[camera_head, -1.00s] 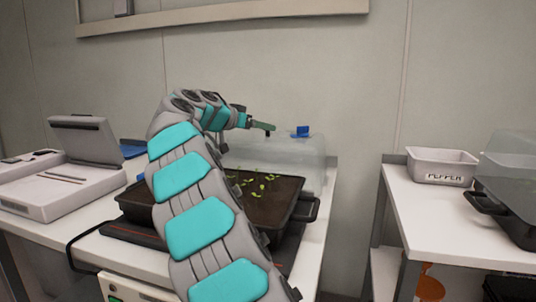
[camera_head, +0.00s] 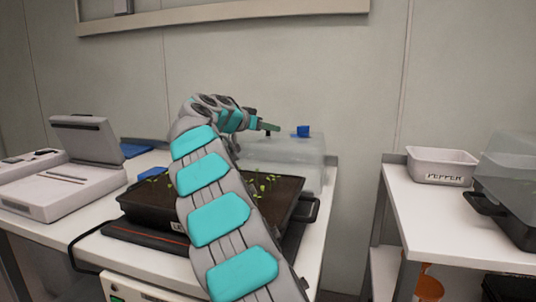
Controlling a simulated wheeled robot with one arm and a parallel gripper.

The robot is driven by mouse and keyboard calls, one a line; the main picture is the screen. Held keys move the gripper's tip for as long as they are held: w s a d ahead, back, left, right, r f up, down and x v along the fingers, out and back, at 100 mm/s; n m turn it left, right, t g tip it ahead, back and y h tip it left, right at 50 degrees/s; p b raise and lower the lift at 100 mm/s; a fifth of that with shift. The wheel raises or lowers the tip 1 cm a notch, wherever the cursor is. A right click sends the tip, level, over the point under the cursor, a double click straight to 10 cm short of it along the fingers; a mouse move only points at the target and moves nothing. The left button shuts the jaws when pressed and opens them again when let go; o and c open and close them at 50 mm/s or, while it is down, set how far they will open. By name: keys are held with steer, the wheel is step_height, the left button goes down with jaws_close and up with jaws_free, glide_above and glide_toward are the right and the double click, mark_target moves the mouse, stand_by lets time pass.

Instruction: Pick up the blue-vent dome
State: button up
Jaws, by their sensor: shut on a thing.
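The blue-vent dome (camera_head: 300,157) is a clear, cloudy box-shaped cover with a blue vent (camera_head: 303,131) on top. It shows behind and right of the seedling tray's far side, at the back right of the left bench. My gripper (camera_head: 271,127) is at the dome's top, just left of the blue vent, and is shut on the dome. The exact grip point is too small to make out. My arm hides the dome's left part and the middle of the black seedling tray (camera_head: 150,212), which holds dark soil and small green seedlings.
The tray stands on a dark mat (camera_head: 140,236) on the left white bench. A grey device with a raised lid (camera_head: 85,140) stands at left. On the right bench (camera_head: 440,225) are a white PEPPER bin (camera_head: 440,166) and another clear dome (camera_head: 508,165) over a black tray. A gap separates the benches.

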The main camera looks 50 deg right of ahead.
jaws_close()
stand_by(0.8)
